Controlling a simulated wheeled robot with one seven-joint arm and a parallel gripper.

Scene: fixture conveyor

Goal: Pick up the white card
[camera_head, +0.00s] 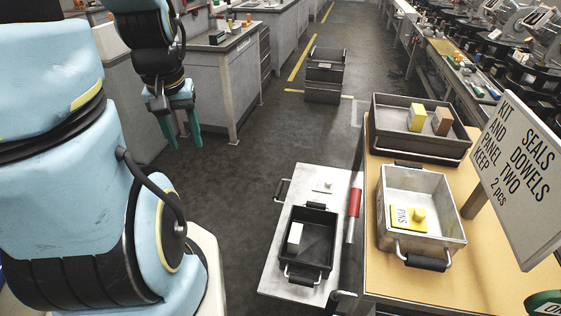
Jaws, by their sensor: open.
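A small white upright piece (295,234), possibly the white card, stands in the left part of a small black bin (319,222). A flat whitish piece with a small knob (323,187) lies on the grey cart top behind that bin. I cannot tell which of these is the card. A large white sign with black lettering (520,165) stands at the right. My gripper (180,128), with teal fingers pointing down, hangs at the upper left. It is open and empty, well away from these things.
A metal bin (447,190) with a yellow PINS label and knob stands on the wooden bench (430,285). Behind it, a dark tray (390,140) holds yellow and brown blocks. A red handle (354,202) rises beside the bench. Black crates (325,75) stand on the open floor.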

